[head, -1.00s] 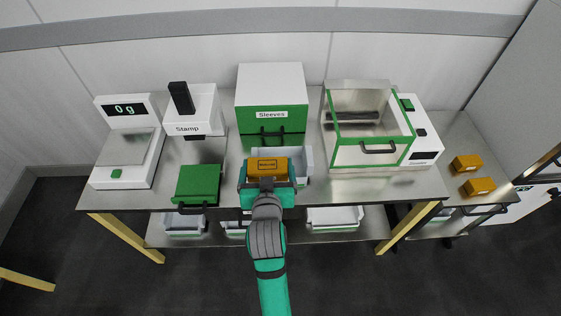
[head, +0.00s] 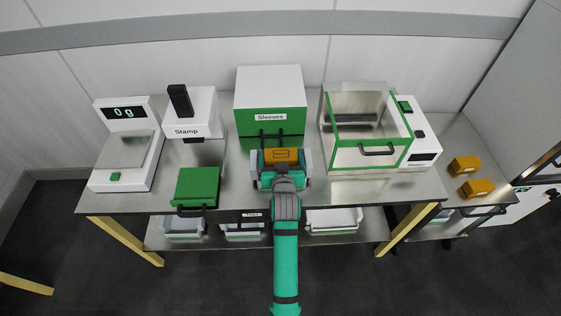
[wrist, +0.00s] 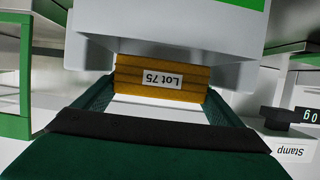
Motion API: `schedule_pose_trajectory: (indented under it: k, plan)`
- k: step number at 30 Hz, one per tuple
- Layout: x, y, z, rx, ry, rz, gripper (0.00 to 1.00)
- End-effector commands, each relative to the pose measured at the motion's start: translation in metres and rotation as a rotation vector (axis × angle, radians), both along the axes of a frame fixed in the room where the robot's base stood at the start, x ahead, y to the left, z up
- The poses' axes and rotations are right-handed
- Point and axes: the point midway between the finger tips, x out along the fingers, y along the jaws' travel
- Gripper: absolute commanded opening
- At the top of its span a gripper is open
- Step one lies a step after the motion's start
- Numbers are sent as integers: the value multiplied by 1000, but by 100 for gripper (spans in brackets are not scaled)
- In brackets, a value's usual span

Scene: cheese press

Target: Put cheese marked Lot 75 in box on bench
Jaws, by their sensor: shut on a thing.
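The pale grey box (head: 307,160) stands on the bench in front of the Sleeves unit. Its side walls show on both sides of my gripper and the cheese. The box also shows in the wrist view (wrist: 235,76). I cannot tell whether the cheese touches the box floor, as my gripper hides much of the inside.
The white-and-green Sleeves unit (head: 270,92) is close behind the box. A green lidded thing (head: 197,186), the Stamp unit (head: 188,118) and a scale reading 0 g (head: 125,148) stand left. A green-framed clear chamber (head: 367,125) stands right. Two other orange blocks (head: 466,165) lie far right.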

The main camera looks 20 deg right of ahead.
Motion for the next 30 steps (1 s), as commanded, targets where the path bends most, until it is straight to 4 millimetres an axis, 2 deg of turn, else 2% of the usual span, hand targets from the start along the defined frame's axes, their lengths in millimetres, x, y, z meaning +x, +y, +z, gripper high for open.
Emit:
schedule_pose_trajectory:
  k: [4,7,30]
  plan:
    - [0,0,-22,1,4,0,52]
    - [0,0,-30,0,1,0,52]
    - [0,1,-42,-1,0,1,52]
